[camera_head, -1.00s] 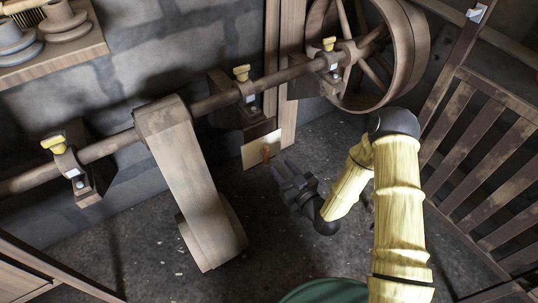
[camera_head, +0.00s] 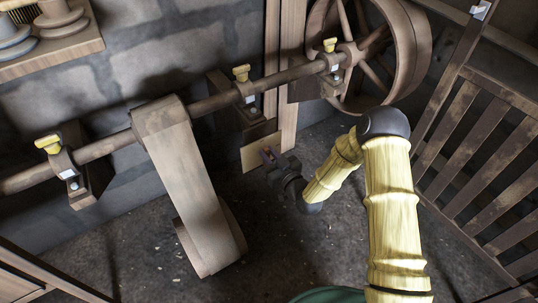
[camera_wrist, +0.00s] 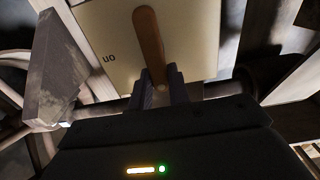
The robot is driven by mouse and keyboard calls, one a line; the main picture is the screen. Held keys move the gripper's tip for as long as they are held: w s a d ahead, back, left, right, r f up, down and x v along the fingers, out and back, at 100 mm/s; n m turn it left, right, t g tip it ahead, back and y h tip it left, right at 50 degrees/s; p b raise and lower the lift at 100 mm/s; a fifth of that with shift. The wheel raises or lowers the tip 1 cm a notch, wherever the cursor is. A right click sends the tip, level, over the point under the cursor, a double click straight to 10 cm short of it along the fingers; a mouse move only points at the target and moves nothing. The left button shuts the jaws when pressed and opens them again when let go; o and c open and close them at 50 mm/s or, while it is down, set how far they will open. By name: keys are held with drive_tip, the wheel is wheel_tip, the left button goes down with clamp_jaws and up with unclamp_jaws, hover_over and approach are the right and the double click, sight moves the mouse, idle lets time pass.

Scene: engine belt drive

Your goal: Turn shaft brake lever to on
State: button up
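The shaft brake lever (camera_wrist: 148,35) is an orange-brown handle on a cream plate (camera_wrist: 100,22). In the wrist view the plate shows upside-down lettering that looks like "on", left of the lever. In the head view the plate (camera_head: 250,157) is fixed low by the wooden post, and my gripper (camera_head: 269,153) is right in front of it, hiding most of the lever. In the wrist view my gripper's (camera_wrist: 160,82) two dark fingers stand apart, one on each side of the lever's lower end. Contact with the lever cannot be made out.
A long shaft (camera_head: 215,103) with yellow-topped bearings runs along the wall above the plate. A broad wooden belt (camera_head: 185,165) slopes to the floor at left. A large spoked wheel (camera_head: 423,55) stands behind, and a slatted wooden rail (camera_head: 470,135) is at right.

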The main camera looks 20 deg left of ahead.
clamp_jaws()
drive_tip(key=shift+m, duration=0.4)
drive_tip(key=shift+w+d+f+m+p, duration=0.3)
drive_tip(key=shift+f+m+p, duration=0.25)
drive_tip(key=shift+m, duration=2.35)
drive_tip(key=shift+w+d+f+m+p, duration=0.4)
drive_tip(key=shift+m+p, duration=0.2)
drive_tip(key=shift+m, duration=2.3)
drive_tip(key=shift+w+d+f+m+p, duration=0.25)
drive_tip(key=shift+f+m+p, duration=0.3)
drive_tip(key=shift+m, duration=2.35)
drive_tip(key=shift+a, duration=0.1)
drive_tip(key=o, duration=0.7)
unclamp_jaws()
drive_tip(key=shift+r, duration=0.1)
